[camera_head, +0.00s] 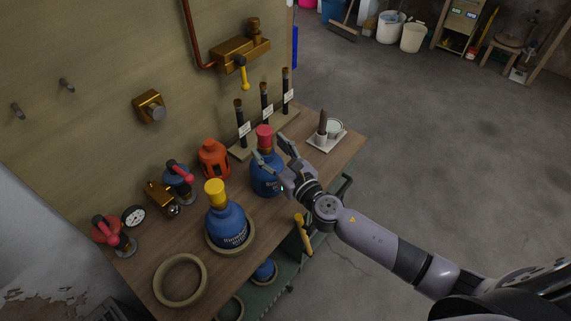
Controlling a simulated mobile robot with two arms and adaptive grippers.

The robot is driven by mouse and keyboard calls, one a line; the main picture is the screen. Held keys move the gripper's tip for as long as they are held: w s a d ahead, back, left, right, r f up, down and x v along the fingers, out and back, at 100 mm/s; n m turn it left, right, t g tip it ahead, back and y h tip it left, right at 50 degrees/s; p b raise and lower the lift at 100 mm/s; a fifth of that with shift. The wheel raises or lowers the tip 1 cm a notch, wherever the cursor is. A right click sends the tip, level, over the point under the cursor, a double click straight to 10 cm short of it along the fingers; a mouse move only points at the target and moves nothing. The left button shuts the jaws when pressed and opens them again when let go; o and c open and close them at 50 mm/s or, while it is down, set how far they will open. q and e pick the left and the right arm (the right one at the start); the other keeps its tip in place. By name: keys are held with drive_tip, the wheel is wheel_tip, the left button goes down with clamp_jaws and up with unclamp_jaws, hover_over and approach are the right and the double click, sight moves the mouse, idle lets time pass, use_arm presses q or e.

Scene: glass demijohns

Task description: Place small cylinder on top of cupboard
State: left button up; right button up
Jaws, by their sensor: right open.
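A blue cylinder with a red cap (264,180) stands upright on the wooden cupboard top (220,262), towards its right half. My right gripper (268,146) is open, with its fingers reaching around the neck of this cylinder, just below the red cap. I cannot tell whether the fingers touch it. A larger-looking blue cylinder with a yellow cap (227,224) stands upright in a tan ring nearer the front left. Part of another blue cylinder (264,270) shows below the top, inside the cupboard. My left gripper is out of view.
An empty tan ring (180,280) lies at the front left of the top. A white tray with a cup (326,139) sits at the right end.

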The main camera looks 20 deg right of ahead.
drive_tip(key=b+v, duration=0.1)
drive_tip(key=v, duration=0.8)
drive_tip(key=shift+s+d, duration=0.1)
